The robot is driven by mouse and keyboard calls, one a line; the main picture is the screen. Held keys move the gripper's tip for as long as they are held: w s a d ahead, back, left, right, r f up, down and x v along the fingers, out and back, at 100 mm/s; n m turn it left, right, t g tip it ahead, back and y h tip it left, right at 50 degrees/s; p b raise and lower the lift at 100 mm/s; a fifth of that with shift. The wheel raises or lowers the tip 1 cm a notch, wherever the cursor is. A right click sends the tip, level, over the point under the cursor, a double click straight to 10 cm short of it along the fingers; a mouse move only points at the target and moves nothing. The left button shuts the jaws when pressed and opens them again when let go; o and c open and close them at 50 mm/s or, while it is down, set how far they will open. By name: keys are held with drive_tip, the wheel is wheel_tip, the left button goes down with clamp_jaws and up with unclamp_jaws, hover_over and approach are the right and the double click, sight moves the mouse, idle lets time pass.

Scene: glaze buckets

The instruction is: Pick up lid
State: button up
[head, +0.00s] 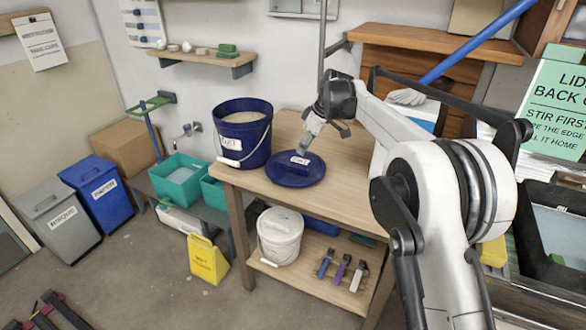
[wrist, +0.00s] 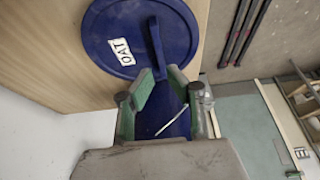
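The lid (head: 290,178) is a round dark blue disc lying flat on the wooden table, with a white label and a raised bar handle. In the wrist view the lid (wrist: 112,30) fills the upper middle, its label reads "OAT", and its handle (wrist: 155,40) runs toward my fingers. My gripper (head: 304,150) is just above the lid, pointing down. In the wrist view my gripper (wrist: 160,76) is open, its two green-padded fingers apart at the near end of the handle. I cannot tell whether they touch it.
An open dark blue bucket (head: 240,143) with a wire handle stands left of the lid on the table (head: 244,182). A white lidded bucket (head: 280,238) and several small tools are on the shelf below. A white container (head: 410,115) stands behind. The table's front strip is clear.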

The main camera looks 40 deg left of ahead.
sight(292, 165)
drive_tip(key=x, duration=0.4)
drive_tip(key=shift+a+f, duration=0.1)
drive_tip(key=shift+f, duration=0.1)
drive_tip(key=shift+a+p+x, duration=0.25)
drive_tip(key=shift+p+x, duration=0.15)
drive_tip(key=shift+x, duration=2.3)
drive_tip(key=shift+s+r, duration=0.1)
clamp_jaws()
